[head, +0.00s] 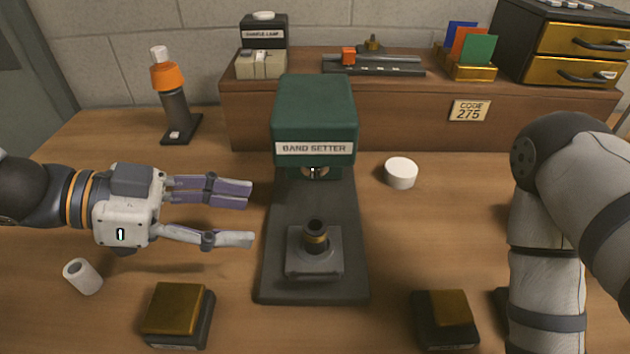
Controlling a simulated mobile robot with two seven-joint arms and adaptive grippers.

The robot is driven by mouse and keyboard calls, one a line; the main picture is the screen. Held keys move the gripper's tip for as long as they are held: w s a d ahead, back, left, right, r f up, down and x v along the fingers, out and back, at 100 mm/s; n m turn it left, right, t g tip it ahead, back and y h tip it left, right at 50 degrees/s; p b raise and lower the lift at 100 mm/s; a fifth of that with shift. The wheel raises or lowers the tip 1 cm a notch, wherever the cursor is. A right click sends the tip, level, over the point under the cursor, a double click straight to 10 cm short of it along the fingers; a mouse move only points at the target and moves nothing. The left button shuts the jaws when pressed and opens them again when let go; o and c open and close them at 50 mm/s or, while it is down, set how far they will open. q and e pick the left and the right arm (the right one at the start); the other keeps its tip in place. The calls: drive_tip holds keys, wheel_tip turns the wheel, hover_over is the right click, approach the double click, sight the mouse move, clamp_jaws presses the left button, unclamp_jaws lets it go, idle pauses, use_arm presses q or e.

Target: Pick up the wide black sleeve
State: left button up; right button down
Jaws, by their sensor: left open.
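A short black sleeve (316,230) with a gold band around it stands upright on the grey block of the band setter (315,120), below its green head. I cannot tell for certain that it is the wide sleeve, as no other black sleeve shows to compare. My left gripper (251,217) is open, its fingers spread and pointing right, to the left of the sleeve and apart from it. Nothing shows between its fingers. My right arm shows at the right, but its gripper is out of view or hidden.
A white hollow cylinder (83,277) lies at the left. Two gold-topped blocks (175,308) (453,307) stand at the front. An orange-and-black device (170,90) stands back left. A wooden shelf (400,115) spans the back.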

sight(317, 225)
use_arm(q)
drive_tip(key=d, duration=0.1)
drive_tip(key=d+f+b, duration=0.1)
drive_tip(key=d, duration=0.1)
drive_tip(key=d+f, duration=0.1)
drive_tip(key=shift+s+d, duration=0.15)
drive_tip(key=shift+s, duration=0.15)
drive_tip(key=x, duration=0.3)
drive_tip(key=b+x, duration=0.1)
drive_tip(key=x, duration=0.2)
drive_tip(key=shift+w+d, duration=0.2)
drive_tip(key=shift+w, duration=0.1)
drive_tip(key=shift+w+d+f, duration=0.1)
drive_tip(key=shift+w+d, duration=0.05)
drive_tip(key=shift+d, duration=0.15)
clamp_jaws()
use_arm(e)
drive_tip(key=shift+g, duration=0.5)
drive_tip(key=s, duration=0.1)
drive_tip(key=s+f, duration=0.2)
drive_tip(key=s, duration=0.1)
drive_tip(key=shift+f, duration=0.25)
